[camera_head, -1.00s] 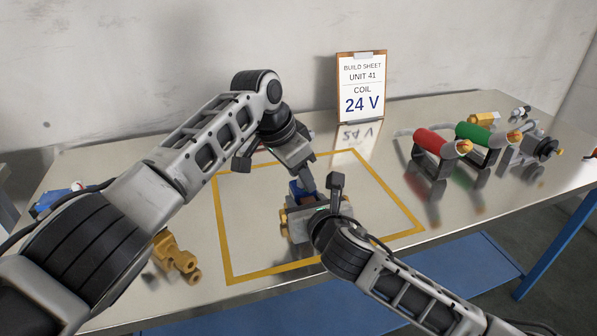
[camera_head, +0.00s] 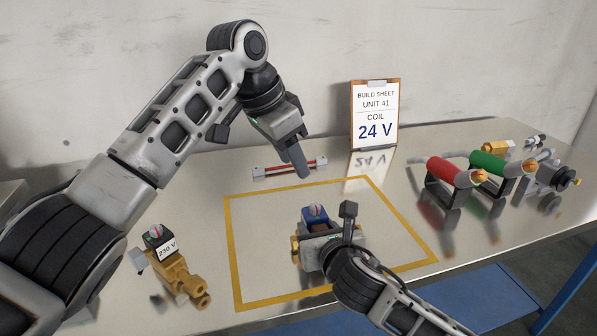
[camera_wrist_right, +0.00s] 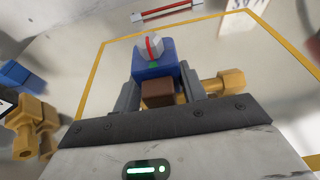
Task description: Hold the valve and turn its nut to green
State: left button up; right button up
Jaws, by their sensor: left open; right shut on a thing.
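The valve (camera_head: 316,245) stands upright inside the yellow outline, with a blue coil (camera_wrist_right: 154,70) on top and brass ports at its sides. On the coil sits a pale grey nut (camera_wrist_right: 148,48) with a red stripe; the nut also shows in the head view (camera_head: 316,212). A green mark (camera_wrist_right: 152,65) shows on the coil just below the nut, near the stripe's lower end. My right gripper (camera_wrist_right: 157,92) is shut on the valve below the coil, around a brown block. My left gripper (camera_head: 297,165) is open and empty, above and behind the valve, apart from it.
A second valve (camera_head: 178,272) labelled 230 V lies at left. A build sheet (camera_head: 374,115) reading 24 V stands behind. Red (camera_head: 447,171) and green (camera_head: 500,165) cylinders on stands are at right. A red-and-white bar (camera_head: 289,168) lies behind the outline (camera_head: 232,250).

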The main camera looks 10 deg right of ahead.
dwell(0.4)
jog(key=o, duration=1.5)
jog(key=shift+c, duration=0.2)
